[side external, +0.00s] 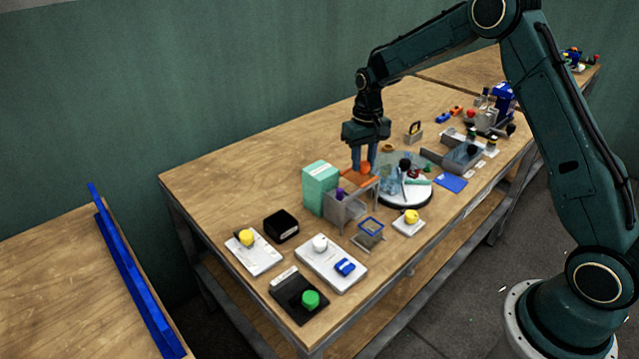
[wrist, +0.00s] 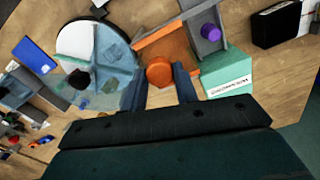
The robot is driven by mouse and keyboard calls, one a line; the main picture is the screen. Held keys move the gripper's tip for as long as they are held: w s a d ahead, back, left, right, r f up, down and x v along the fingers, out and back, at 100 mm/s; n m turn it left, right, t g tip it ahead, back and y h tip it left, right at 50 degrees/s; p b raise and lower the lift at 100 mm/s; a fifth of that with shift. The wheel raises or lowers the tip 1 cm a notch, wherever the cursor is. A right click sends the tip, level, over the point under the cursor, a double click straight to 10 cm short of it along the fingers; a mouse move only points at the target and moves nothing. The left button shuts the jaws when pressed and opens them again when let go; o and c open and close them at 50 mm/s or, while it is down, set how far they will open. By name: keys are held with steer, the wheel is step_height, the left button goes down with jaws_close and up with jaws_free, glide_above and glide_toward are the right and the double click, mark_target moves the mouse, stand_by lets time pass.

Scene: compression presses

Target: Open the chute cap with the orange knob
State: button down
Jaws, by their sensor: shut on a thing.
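The orange knob (wrist: 159,72) sits on an orange chute cap (wrist: 165,42) beside a grey chute box (side external: 345,207). In the side view the knob (side external: 365,168) shows just below my gripper's fingers. My gripper (wrist: 160,82) points down over it, with one blue finger on each side of the knob, shut on it. The cap (side external: 362,181) lies on top of the chute, partly hidden by the fingers. I cannot tell from these frames whether it is lifted.
A mint-green box (side external: 320,186) stands close on the left of the chute, and a purple knob (side external: 340,193) is on the grey part. A round turntable with clear dividers (side external: 427,190) is close on the right. Several knob panels (side external: 328,262) fill the front; the table's back left is clear.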

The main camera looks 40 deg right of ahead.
mark_target(363, 163)
steer(key=c, duration=1.1)
jaws_free()
steer(key=shift+o, duration=0.2)
steer(key=shift+r, duration=0.1)
step_height(363, 163, up, 14)
